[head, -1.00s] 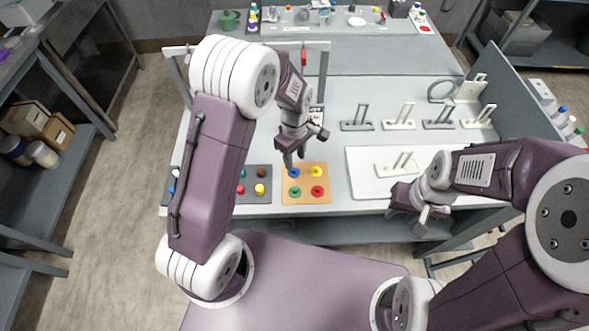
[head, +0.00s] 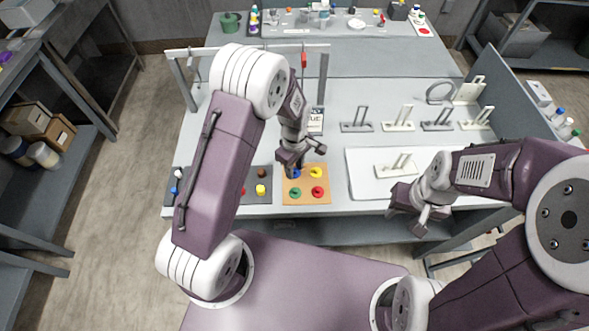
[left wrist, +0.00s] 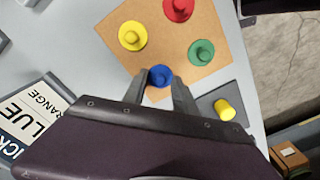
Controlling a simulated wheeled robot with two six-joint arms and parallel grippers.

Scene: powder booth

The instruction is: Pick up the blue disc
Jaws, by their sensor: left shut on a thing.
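The blue disc (left wrist: 160,75) shows in the left wrist view between the two fingertips of my left gripper (left wrist: 158,93), at a corner of the tan wooden board (left wrist: 172,62). In the head view the left gripper (head: 293,162) is low over the board (head: 306,181) and mostly hides the blue disc (head: 297,174). The left gripper is shut on the blue disc's knob. Yellow (left wrist: 132,35), red (left wrist: 178,8) and green (left wrist: 201,52) discs with knobs sit on the board. My right gripper (head: 425,222) hangs off to the right; its fingers look apart.
A dark mat (head: 259,170) with colored pegs lies left of the board. A white tray (head: 372,188) lies to the right, and several upright holders (head: 398,122) stand behind it. The table middle is mostly clear.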

